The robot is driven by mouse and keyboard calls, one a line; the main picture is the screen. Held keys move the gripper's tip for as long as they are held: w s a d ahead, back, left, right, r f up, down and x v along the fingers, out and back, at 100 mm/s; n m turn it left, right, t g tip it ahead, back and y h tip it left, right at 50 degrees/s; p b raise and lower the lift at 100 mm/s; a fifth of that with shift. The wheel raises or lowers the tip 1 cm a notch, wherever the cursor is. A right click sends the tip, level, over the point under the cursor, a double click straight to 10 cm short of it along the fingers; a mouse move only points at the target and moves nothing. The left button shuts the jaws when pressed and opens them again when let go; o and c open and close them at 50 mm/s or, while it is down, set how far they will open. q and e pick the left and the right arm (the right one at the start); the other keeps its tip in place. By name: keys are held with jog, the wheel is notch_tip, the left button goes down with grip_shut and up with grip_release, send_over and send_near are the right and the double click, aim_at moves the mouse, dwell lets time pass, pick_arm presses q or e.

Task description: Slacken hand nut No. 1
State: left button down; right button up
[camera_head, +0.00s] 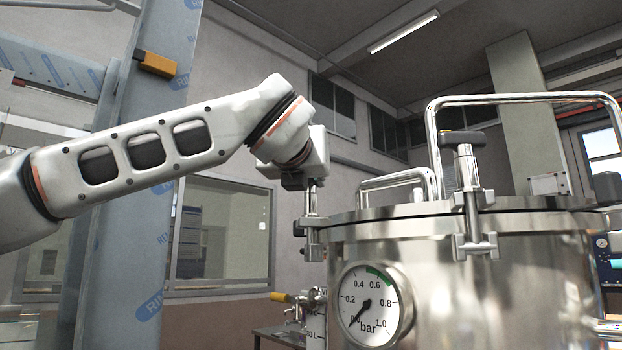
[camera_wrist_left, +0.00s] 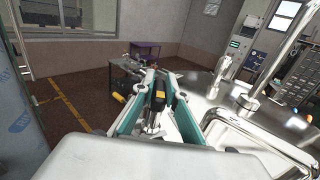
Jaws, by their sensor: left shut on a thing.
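My left gripper (camera_head: 305,184) reaches in from the left and is over the clamp bolt (camera_head: 311,204) at the left rim of the steel vessel (camera_head: 480,290). In the left wrist view, its teal-edged fingers (camera_wrist_left: 157,112) are shut around a black hand nut (camera_wrist_left: 159,97) with a yellow mark. The head view hides this nut behind the gripper. A second black hand nut (camera_head: 462,139) sits upright on the front clamp, clear of the gripper. I cannot read a number on either nut. My right gripper is not in view.
The vessel lid carries a tall bent handle (camera_head: 520,98) and a smaller one (camera_head: 400,177) beside my left gripper. A pressure gauge (camera_head: 368,305) on the front reads near zero. A blue-wrapped column (camera_head: 130,190) stands behind my left arm.

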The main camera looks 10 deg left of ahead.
pick_arm(q)
jog(key=c, duration=2)
grip_release()
jog(key=s, duration=1.2)
jog(key=shift+d, duration=0.4)
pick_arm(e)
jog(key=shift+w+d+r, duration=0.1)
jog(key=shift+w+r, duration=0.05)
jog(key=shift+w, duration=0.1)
